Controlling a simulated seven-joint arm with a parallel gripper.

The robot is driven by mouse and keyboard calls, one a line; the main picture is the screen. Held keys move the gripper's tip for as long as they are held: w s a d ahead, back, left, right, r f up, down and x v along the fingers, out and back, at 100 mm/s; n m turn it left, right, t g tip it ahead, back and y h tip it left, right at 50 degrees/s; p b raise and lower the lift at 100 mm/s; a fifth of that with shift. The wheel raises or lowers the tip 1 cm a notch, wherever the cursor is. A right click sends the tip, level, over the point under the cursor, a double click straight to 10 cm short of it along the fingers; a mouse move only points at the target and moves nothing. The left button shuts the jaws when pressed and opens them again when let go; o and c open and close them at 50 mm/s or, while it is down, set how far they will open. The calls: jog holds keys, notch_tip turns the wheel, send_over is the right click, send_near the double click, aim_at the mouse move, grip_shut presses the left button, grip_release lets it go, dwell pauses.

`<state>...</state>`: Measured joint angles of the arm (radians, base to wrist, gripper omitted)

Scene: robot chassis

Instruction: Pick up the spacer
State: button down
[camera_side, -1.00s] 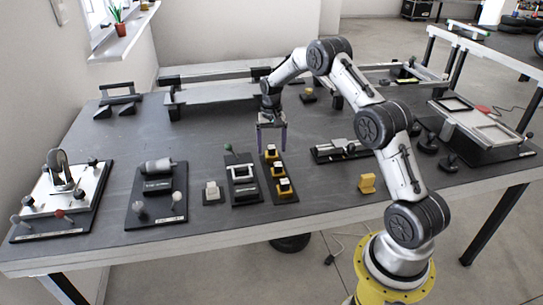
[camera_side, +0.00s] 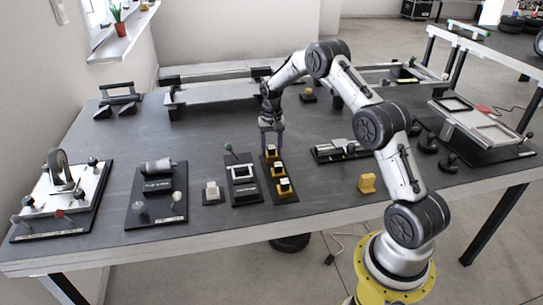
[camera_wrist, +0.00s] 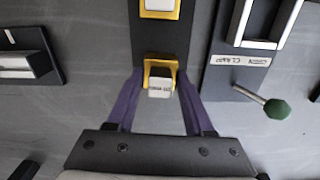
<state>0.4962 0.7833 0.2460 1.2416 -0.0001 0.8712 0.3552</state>
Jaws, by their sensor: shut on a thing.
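The spacer is a small yellow block with a pale face that bears small lettering; it shows in the wrist view (camera_wrist: 160,86) and at the far end of a black strip rack in the side view (camera_side: 271,154). My gripper (camera_side: 271,149) points down over that end of the rack. In the wrist view its two purple fingers (camera_wrist: 159,78) close in on the block from left and right, and the jaws are shut on it. The block still appears at its place on the rack (camera_wrist: 160,28); I cannot tell whether it is lifted. The fingertips partly hide its sides.
A clamp fixture with a green knob (camera_side: 243,181) stands close on the left. Bare table lies behind the rack.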

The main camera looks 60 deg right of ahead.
aim_at(271, 146)
jog(key=shift+w+r, duration=0.1)
jog(key=shift+r, duration=0.05)
jog(key=shift+r, duration=0.45)
notch_tip(271, 146, up, 2)
jog(key=shift+r, duration=0.2)
jog(key=s+a+r, duration=0.6)
jog(key=s+r, duration=0.3)
jog(key=s, duration=0.3)
jog(key=shift+s+a+r, duration=0.2)
jog(key=shift+a+r, duration=0.1)
jog(key=shift+a, duration=0.05)
